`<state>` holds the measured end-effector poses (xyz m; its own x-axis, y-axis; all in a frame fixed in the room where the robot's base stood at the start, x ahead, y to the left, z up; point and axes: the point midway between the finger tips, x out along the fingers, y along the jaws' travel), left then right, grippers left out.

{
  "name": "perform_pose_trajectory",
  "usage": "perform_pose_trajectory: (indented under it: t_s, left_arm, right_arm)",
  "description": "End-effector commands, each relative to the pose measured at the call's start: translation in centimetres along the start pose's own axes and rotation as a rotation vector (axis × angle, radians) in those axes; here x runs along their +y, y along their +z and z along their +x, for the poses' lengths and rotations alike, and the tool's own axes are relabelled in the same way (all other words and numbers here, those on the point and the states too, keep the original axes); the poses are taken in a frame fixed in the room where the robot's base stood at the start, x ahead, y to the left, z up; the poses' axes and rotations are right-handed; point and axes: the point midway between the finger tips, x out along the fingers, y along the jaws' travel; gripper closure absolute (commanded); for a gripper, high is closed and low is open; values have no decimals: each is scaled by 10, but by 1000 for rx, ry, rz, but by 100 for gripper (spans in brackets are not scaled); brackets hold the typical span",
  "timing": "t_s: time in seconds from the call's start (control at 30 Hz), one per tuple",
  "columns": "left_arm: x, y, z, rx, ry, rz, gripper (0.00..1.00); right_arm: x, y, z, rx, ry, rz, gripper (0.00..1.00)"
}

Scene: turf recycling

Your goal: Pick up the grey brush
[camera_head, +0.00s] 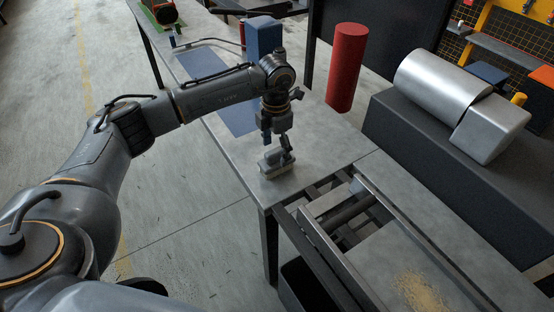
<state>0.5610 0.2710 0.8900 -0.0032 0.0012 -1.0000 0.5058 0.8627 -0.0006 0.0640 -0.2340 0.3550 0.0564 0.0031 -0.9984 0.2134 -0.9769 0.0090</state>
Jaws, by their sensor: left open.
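The grey brush (272,168) stands on the grey table (322,143) near its front left corner, with its pale bristles down. My left gripper (277,148) points down right over the brush, with its fingers open. One finger hides part of the brush's top, and I cannot tell whether the fingers touch it. My right gripper is not in view.
A frame with rails (345,215) and a grey surface with yellowish crumbs (420,290) adjoin the table at the lower right. A red cylinder (347,68) and a blue block (264,38) stand farther back. A blue mat (204,64) lies on the table.

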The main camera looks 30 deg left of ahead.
Motion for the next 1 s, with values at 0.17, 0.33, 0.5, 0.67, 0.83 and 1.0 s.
perform_pose_trajectory:
  t_s: [0.17,0.33,0.5,0.67,0.83,1.0]
  left_arm:
    - [1,1,12,1,-1,1,26]
    - [3,4,38,2,-2,0,26]
    - [3,5,55,-1,-1,2,26]
    - [3,5,56,-2,0,2,26]
    - [3,5,56,-2,0,2,45]
    - [3,5,56,-2,-1,2,79]
  right_arm:
    - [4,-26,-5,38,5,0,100]
    - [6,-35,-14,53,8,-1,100]
    - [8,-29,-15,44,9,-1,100]
    - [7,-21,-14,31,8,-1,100]
    - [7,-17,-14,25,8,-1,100]
    - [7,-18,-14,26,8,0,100]
